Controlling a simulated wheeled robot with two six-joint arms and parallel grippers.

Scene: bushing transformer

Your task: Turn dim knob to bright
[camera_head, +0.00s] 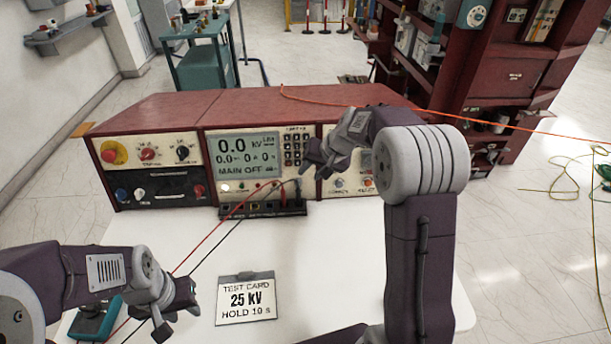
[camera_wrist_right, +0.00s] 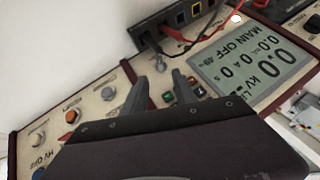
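The red console (camera_head: 215,105) carries several knobs; their labels are too small to read, so I cannot tell which is the dim one. A red knob (camera_head: 148,154) and a black knob (camera_head: 182,152) sit on its left panel. My right gripper (camera_head: 314,172) is in front of the console, right of the display (camera_head: 248,153). In the right wrist view, its two fingers (camera_wrist_right: 158,76) are apart and empty, with a grey knob (camera_wrist_right: 160,65) just beyond the tips. Another grey knob (camera_wrist_right: 108,93) is left of them. My left gripper (camera_head: 177,318) is open and empty over the white table.
Red and black leads run from a terminal block (camera_head: 265,210) toward the front left. A test card (camera_head: 246,298) reading 25 kV lies on the table, with a teal device (camera_head: 95,318) to its left. A yellow-ringed red button (camera_head: 113,153) is at the console's left end.

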